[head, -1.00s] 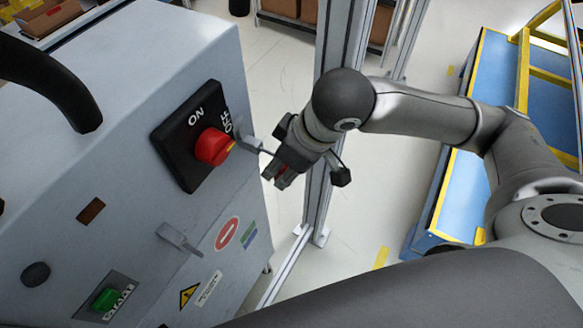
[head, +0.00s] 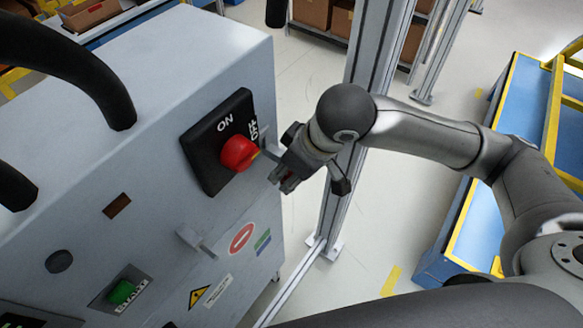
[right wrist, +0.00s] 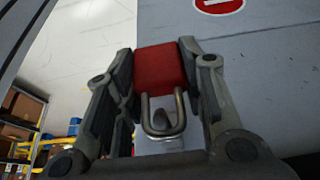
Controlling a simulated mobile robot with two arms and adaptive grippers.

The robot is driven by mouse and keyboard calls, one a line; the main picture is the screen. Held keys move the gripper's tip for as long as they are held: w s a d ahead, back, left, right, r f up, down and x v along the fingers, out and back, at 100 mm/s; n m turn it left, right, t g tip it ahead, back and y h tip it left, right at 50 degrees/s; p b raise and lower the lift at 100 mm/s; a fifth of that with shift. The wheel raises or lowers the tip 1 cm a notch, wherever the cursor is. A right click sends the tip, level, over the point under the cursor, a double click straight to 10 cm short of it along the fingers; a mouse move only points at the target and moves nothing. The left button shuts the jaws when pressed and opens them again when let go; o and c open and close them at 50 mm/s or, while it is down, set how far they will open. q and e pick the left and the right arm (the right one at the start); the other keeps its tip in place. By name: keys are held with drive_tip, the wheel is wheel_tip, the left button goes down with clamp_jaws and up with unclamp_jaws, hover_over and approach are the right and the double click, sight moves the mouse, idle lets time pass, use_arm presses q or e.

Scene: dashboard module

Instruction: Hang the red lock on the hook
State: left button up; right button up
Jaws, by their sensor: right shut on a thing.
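The red lock (right wrist: 161,69) sits between the fingers of my right gripper (right wrist: 160,75) in the right wrist view. Its metal shackle (right wrist: 181,112) points toward the camera. A grey metal piece, perhaps part of a hook, shows through the shackle; I cannot tell whether they touch. In the head view my right gripper (head: 283,178) is shut, just right of the red knob; the lock is mostly hidden there. A grey hook-like bracket (head: 195,240) projects from the panel face below the knob. My left gripper is not in view.
The grey cabinet (head: 130,160) fills the left side, with a red ON/OFF knob (head: 238,153) and a green start button (head: 122,291). A metal post (head: 335,210) stands close behind my right arm. A blue and yellow frame (head: 465,215) stands at the right.

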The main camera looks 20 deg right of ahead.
idle(0.4)
drive_tip(key=o, duration=1.1)
drive_tip(key=shift+o, duration=0.2)
drive_tip(key=v, duration=1.2)
